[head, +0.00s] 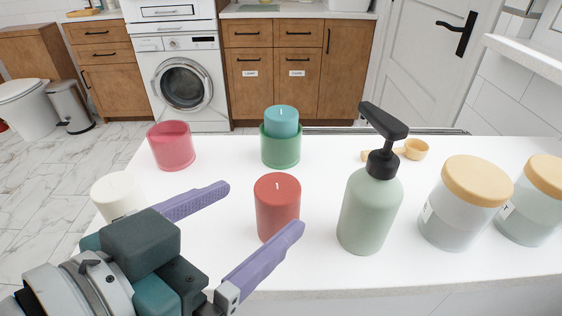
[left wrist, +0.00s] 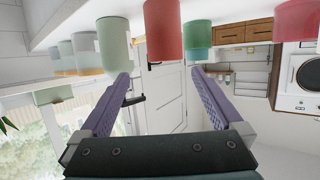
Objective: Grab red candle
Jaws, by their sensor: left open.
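The red candle (head: 278,206) stands upright on the white counter (head: 215,262). It also shows in the left wrist view (left wrist: 163,30), where the picture is upside down. My left gripper (head: 262,207) is open and empty, its purple fingers pointing at the candle. In the left wrist view the gripper (left wrist: 160,74) has the candle ahead of the gap between its fingertips. In the head view one fingertip overlaps the candle's lower right edge; I cannot tell whether it touches. My right gripper is in neither view.
A green pump bottle (head: 369,208) stands right of the candle. A teal candle in a green glass (head: 281,150) is behind it, and a pink glass (head: 171,146) back left. A white candle (head: 118,195) is beside my left gripper. Lidded jars (head: 452,215) stand at right.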

